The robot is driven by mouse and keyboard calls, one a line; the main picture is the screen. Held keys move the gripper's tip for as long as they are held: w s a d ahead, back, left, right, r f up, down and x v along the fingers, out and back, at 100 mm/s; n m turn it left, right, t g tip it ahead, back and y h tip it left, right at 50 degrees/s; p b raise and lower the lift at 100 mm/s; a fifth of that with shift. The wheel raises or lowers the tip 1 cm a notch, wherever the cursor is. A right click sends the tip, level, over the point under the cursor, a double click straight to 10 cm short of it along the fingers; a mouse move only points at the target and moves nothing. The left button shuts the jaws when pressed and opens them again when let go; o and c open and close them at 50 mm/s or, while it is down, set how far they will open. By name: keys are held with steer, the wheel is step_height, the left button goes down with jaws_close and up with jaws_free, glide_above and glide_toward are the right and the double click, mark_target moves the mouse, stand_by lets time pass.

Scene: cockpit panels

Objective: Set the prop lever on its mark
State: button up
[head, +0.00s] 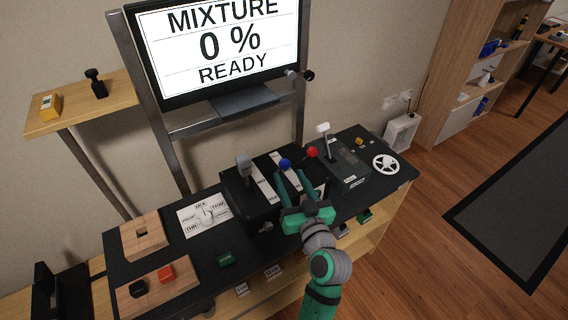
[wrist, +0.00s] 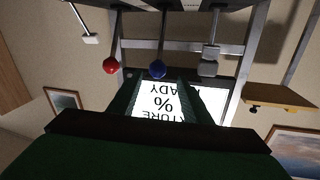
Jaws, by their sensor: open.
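The prop lever has a round blue knob (head: 285,163) and stands on the black lever box (head: 240,199). The knob also shows in the wrist view (wrist: 157,69). My green gripper (head: 292,180) is open and empty, just in front of this knob. In the wrist view the open fingers (wrist: 160,92) have the blue knob centred in line with the gap, near the tips; no contact shows. White label strips lie on the box beside the levers. My gripper hides part of the box top, and I cannot make out the prop mark.
A red-knobbed lever (head: 312,152) stands right of the blue one, a grey-handled lever (head: 243,162) left. A white-handled lever (head: 323,128) stands further right. The monitor (head: 222,45) reads "MIXTURE 0 % READY". A white handwheel (head: 385,164) lies at the panel's right end.

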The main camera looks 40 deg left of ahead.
mark_target(287, 168)
steer(key=x, duration=0.7)
steer(key=shift+w+d+f, duration=0.1)
steer(key=shift+w, duration=0.15)
jaws_close()
